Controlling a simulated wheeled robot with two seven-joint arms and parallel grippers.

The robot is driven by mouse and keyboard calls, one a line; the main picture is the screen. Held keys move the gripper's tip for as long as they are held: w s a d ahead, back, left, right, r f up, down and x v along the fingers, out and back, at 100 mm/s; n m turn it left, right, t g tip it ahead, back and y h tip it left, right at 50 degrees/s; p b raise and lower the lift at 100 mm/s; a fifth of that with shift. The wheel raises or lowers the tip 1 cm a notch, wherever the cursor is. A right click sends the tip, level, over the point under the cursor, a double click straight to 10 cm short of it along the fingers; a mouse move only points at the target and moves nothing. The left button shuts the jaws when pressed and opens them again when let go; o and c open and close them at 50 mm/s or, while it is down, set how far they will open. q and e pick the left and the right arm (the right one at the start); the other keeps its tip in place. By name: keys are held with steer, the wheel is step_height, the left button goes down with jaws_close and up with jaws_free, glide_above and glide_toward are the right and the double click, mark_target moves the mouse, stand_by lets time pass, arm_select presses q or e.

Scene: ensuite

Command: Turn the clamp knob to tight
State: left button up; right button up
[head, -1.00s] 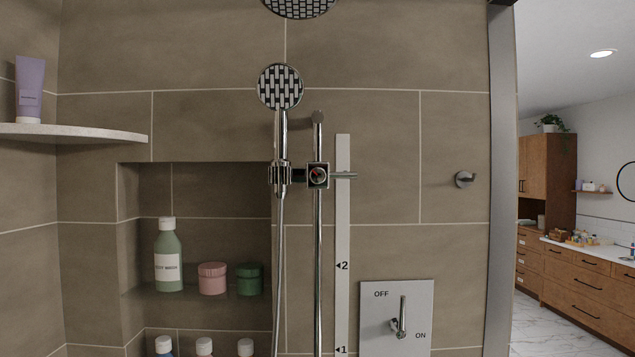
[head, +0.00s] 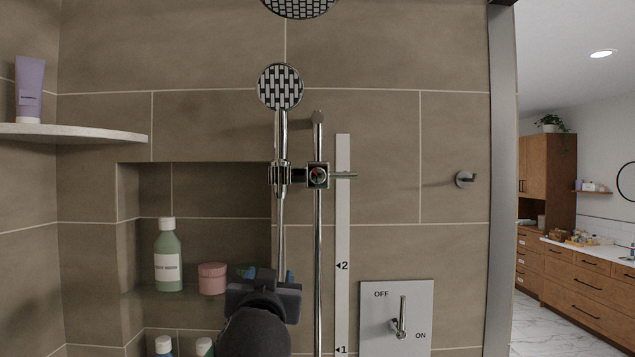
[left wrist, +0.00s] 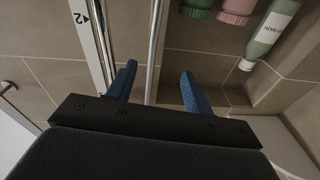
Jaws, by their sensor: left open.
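The clamp (head: 318,187) sits on the vertical chrome shower rail (head: 318,260) in the head view. Its round knob (head: 318,175) faces me with small red and green marks; its exact setting is too small to read. A thin bar sticks out to the right of it. The hand shower (head: 280,88) stands in the holder left of the clamp. My right gripper is out of view.
A niche holds a green bottle (head: 168,258) and a pink jar (head: 212,278). A white marked strip (head: 343,220) runs right of the rail, with a lever plate (head: 370,330) below right. A corner shelf (head: 75,134) juts out at left. The wall around the knob is clear.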

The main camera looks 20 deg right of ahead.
mark_target(317, 179)
arm_select(q)
steer(key=s+d+r+m+t+h, duration=0.1)
steer(key=s+d+r, duration=0.2)
steer(key=r, duration=0.4)
steer(key=s+d+r+m+t+h, duration=0.1)
steer(key=s+d+r+t, duration=0.1)
steer(key=s+d+r, duration=0.3)
steer(key=w+r+p, duration=0.1)
steer(key=w, duration=0.1)
steer(key=w+r+p, duration=0.1)
steer(key=w+r, duration=0.1)
steer(key=w+r+p, duration=0.1)
steer(key=w, duration=0.2)
steer(key=shift+w+d+r, duration=0.1)
steer(key=shift+d+r, duration=0.15)
steer(key=shift+r, duration=0.1)
steer(key=shift+p+x, duration=0.5)
steer(key=shift+x, duration=0.4)
steer(key=shift+f, duration=0.15)
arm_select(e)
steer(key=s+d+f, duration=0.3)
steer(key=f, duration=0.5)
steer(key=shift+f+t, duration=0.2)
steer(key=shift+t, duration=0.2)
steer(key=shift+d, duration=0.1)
arm_select(q)
steer(key=c, duration=0.9)
steer(key=shift+c, duration=0.3)
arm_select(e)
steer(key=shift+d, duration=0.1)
